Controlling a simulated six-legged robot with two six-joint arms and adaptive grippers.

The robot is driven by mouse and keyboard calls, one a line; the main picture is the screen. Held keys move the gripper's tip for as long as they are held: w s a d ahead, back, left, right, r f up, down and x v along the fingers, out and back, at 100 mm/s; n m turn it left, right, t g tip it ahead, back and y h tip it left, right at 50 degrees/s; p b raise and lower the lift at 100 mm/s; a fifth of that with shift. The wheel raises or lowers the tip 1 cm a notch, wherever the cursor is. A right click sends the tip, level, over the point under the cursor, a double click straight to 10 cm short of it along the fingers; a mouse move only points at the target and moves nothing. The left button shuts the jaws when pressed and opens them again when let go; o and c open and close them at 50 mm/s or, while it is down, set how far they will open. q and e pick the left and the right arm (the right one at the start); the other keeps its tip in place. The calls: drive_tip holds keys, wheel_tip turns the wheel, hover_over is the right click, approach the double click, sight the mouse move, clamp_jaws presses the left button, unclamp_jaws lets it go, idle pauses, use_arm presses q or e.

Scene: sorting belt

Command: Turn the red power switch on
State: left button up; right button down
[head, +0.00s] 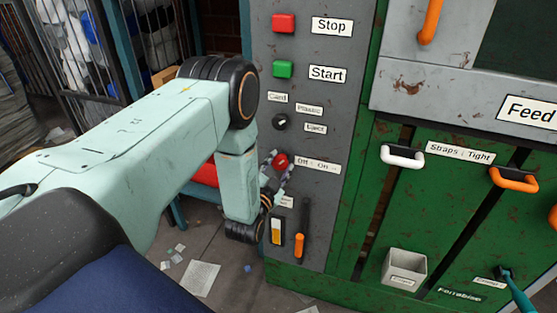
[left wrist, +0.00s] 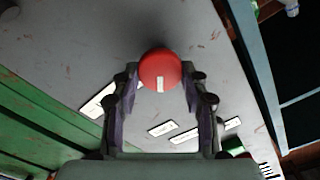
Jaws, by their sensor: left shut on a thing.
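The red power switch (head: 281,160) is a round red knob on the grey control panel, beside the "Off - On" label (head: 317,167). My left gripper (head: 275,170) is at the knob, partly hidden by its own wrist. In the left wrist view, the red knob (left wrist: 160,66) sits between the two fingertips of my left gripper (left wrist: 160,78), which is shut on it. A short white mark on the knob points to the bottom of that view. My right gripper is not in view.
The grey panel (head: 345,55) also holds a red Stop button (head: 284,23), a green Start button (head: 282,69), a black selector knob (head: 280,122) and an orange-tipped lever (head: 300,243) just below the switch. White (head: 402,156) and orange (head: 514,178) handles are on the green machine front.

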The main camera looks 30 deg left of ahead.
use_arm(q)
drive_tip(key=m+p, duration=0.2)
drive_tip(key=m, duration=0.3)
drive_tip(key=shift+d+f+m, duration=0.1)
drive_tip(key=shift+m, duration=0.2)
drive_tip(key=m+p, duration=0.2)
drive_tip(key=m, duration=0.2)
drive_tip(key=shift+f+m, duration=0.15)
drive_tip(key=shift+m, duration=0.15)
drive_tip(key=o, duration=1.1)
drive_tip(key=v, duration=1.2)
